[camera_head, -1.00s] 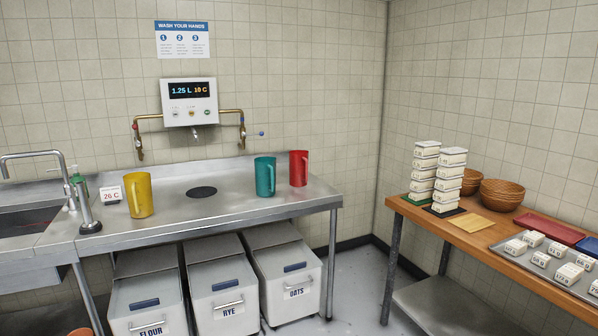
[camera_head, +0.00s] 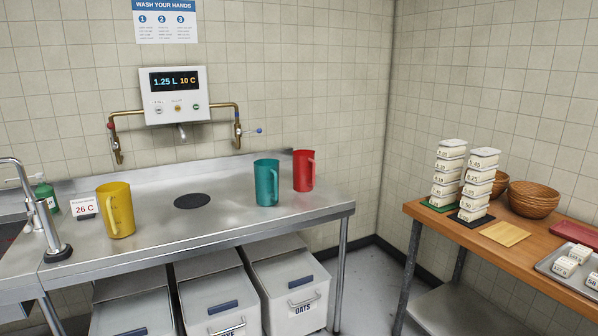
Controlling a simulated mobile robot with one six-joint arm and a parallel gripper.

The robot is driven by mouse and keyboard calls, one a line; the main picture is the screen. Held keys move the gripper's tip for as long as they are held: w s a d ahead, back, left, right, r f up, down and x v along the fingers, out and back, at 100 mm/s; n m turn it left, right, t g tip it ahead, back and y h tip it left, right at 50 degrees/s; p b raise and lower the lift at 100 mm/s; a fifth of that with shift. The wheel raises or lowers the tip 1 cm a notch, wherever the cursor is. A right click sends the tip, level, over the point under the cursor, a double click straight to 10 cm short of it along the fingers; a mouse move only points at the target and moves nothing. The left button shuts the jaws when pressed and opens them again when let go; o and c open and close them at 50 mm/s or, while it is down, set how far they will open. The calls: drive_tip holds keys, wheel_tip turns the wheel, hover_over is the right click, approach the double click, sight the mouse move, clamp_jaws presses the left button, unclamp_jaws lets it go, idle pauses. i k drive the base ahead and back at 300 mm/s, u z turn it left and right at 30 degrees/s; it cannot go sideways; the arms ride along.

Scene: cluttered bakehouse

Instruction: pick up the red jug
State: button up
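The red jug (camera_head: 302,171) stands upright at the back right of the steel counter (camera_head: 165,245), near the tiled wall. Its handle is on the right side. The teal jug (camera_head: 266,184) stands just in front and to the left of it, with a small gap between them. The yellow jug (camera_head: 114,211) stands farther left on the same counter. My gripper does not show in this view.
A dark round drain (camera_head: 192,201) lies in the counter, below a wall-mounted water meter (camera_head: 175,94). Bins (camera_head: 286,278) stand under the counter. At right, a wooden table (camera_head: 545,251) holds stacked tubs (camera_head: 446,178) and bowls (camera_head: 534,200). Floor shows between counter and table.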

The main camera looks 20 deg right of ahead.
sight(304, 163)
drive_tip(key=u, duration=0.1)
drive_tip(key=i, duration=0.9)
drive_tip(key=u, duration=0.3)
